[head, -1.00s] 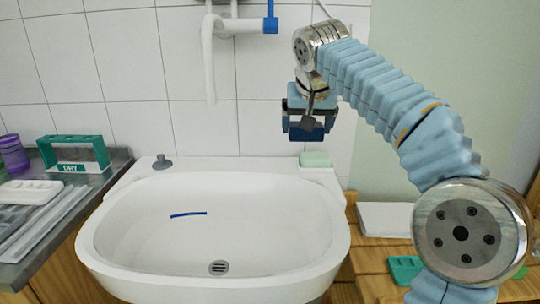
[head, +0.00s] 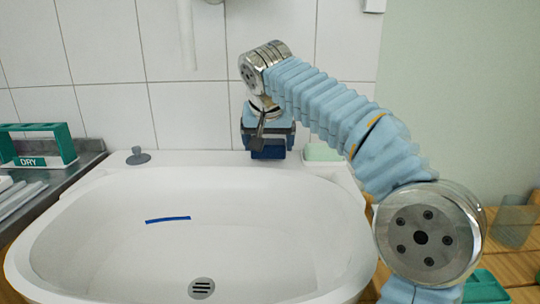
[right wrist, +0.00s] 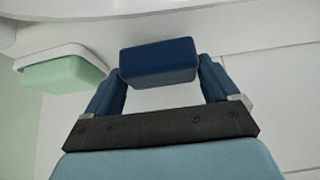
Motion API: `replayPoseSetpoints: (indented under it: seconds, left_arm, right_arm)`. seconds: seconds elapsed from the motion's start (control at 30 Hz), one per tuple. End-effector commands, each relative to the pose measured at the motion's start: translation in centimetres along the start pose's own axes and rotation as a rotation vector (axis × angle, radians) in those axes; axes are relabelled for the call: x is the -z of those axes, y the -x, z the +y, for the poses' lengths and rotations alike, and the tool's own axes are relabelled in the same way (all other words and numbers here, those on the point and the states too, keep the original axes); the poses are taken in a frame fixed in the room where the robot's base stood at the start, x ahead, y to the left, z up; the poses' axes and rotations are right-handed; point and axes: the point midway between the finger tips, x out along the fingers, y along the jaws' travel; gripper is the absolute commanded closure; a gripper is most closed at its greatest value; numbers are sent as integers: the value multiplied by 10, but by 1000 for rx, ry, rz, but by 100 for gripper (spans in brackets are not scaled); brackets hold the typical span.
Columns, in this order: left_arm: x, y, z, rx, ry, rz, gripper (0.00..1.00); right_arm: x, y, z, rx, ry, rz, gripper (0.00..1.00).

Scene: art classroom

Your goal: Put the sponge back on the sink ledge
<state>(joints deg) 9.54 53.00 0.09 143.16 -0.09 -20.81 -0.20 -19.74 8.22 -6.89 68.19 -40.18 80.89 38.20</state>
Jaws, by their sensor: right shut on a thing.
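My right gripper (head: 268,143) points down over the back ledge (head: 205,158) of the white sink. It is shut on a dark blue block, the sponge (head: 268,154), which shows clearly between the two fingers in the right wrist view (right wrist: 160,62). The sponge is level, at the ledge just left of a pale green bar (head: 322,152). I cannot tell whether its underside touches the ledge. My left gripper is not in view.
A grey stopper (head: 138,156) stands on the ledge's left. A blue strip (head: 168,219) lies in the basin. A green rack marked DRY (head: 38,147) stands at left. The tiled wall is close behind.

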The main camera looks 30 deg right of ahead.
Motion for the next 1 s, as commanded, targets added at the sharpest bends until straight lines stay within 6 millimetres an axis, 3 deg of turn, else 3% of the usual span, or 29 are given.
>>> replayPoseSetpoints:
  seconds: [0.03, 0.37, 0.4, 0.47, 0.77, 1.0]
  left_arm:
    - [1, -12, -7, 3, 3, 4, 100]
    - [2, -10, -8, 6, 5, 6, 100]
    - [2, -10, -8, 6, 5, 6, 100]
    - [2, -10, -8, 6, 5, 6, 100]
    - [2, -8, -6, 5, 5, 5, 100]
    - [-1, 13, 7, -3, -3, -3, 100]
  right_arm:
    - [-9, -9, -2, 1, 1, 0, 36]
    - [-10, -6, -3, -1, 0, -1, 36]
    - [-10, -6, -3, -1, 0, -1, 9]
    - [-10, -6, -3, -1, 0, -1, 0]
    - [-8, -4, -3, -1, 0, 0, 0]
    - [8, 15, 2, 0, 0, 0, 0]
